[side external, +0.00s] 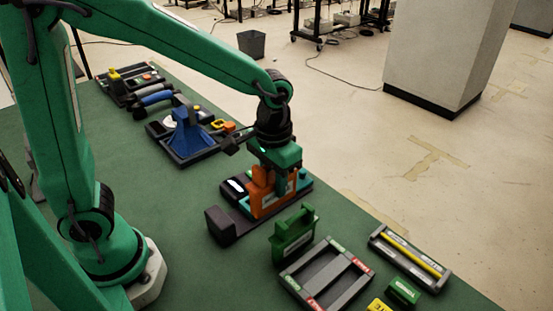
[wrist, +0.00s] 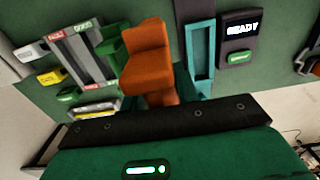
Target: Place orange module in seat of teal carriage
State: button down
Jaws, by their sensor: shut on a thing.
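The orange module (side external: 262,201) stands upright below my gripper (side external: 277,178), which is shut on its upper part. In the wrist view the orange module (wrist: 147,62) rises in front of the dark gripper edge, and the fingertips are hard to make out. In the wrist view the teal carriage (wrist: 201,40) shows a rectangular frame just right of the module. The module hides part of it, and I cannot tell whether the module touches the seat.
A green handled block (side external: 292,233) stands close in front. A grey slotted tray (side external: 327,276) and a tray with a yellow bar (side external: 410,252) lie at the right. A blue fixture (side external: 188,133) stands farther back.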

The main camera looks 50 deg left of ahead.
aim_at(271, 185)
jog(key=shift+s+d+r, duration=0.4)
jog(key=shift+s+r, duration=0.1)
jog(key=shift+r, duration=0.25)
jog(key=shift+s+d+r, duration=0.4)
jog(key=shift+s+r, duration=0.1)
jog(key=shift+r, duration=0.2)
jog(key=w+a+f, duration=0.6)
jog(key=a+f, duration=0.1)
jog(key=a, duration=0.2)
jog(key=shift+w+a, duration=0.3)
jog(key=shift+w, duration=0.05)
jog(key=shift+f, duration=0.1)
jog(key=shift+f, duration=1.9)
jog(key=shift+f, duration=0.15)
jog(key=c, duration=1.1)
grip_release()
jog(key=shift+o, duration=0.2)
